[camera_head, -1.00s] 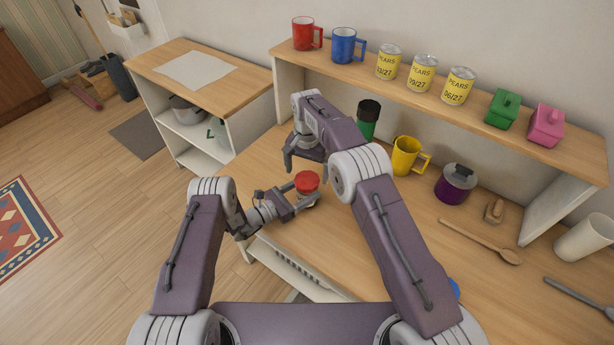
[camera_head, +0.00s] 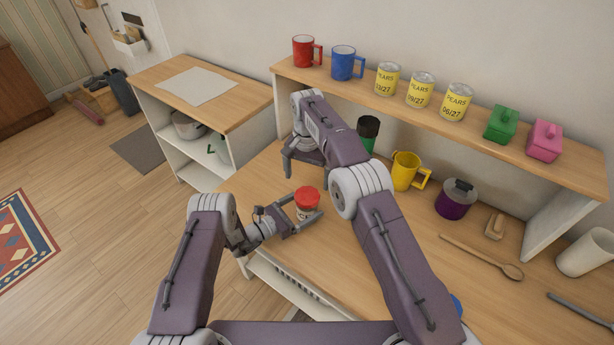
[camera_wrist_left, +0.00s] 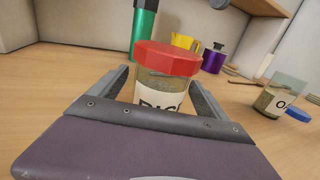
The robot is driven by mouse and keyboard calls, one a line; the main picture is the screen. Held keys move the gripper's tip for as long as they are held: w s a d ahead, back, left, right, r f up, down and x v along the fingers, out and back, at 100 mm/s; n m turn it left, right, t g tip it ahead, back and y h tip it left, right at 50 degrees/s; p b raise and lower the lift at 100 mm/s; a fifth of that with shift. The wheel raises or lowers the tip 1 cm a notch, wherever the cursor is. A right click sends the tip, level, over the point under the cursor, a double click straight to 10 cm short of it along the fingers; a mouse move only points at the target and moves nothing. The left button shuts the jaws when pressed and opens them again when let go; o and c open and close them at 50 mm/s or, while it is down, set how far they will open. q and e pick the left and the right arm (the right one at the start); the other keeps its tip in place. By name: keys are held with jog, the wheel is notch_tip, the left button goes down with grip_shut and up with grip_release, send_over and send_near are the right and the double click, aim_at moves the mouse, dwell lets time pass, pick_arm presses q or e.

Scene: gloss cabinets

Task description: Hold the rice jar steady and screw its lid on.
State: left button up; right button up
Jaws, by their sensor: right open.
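The rice jar (camera_wrist_left: 160,98) is clear with a white label partly reading "RIC" and stands upright on the counter. Its red lid (camera_head: 307,197) sits on top of the jar; whether it is threaded cannot be told. My left gripper (camera_head: 307,214) is low at the jar, one finger on each side of the glass below the lid. In the left wrist view its fingers (camera_wrist_left: 160,88) lie very close to the glass; whether they press on it is unclear. My right gripper (camera_head: 305,168) is open and empty, behind and above the jar, partly hidden by its own arm.
A green bottle (camera_head: 367,133), yellow mug (camera_head: 406,170) and purple pot (camera_head: 455,199) stand behind, right of the jar. A wooden spoon (camera_head: 482,256) lies further right. Another jar (camera_wrist_left: 280,97) and a blue lid (camera_wrist_left: 298,113) show in the wrist view. A shelf (camera_head: 455,135) overhangs the back.

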aim_at(298, 210)
pick_arm(q)
jog(key=v, duration=0.8)
jog(key=shift+a+b, duration=0.1)
jog(key=shift+b, duration=0.3)
pick_arm(e)
jog(key=shift+f, duration=0.35)
pick_arm(q)
jog(key=shift+s+a, duration=0.3)
jog(key=shift+a, duration=0.1)
jog(key=shift+d, duration=0.1)
pick_arm(e)
jog(key=shift+d, duration=0.1)
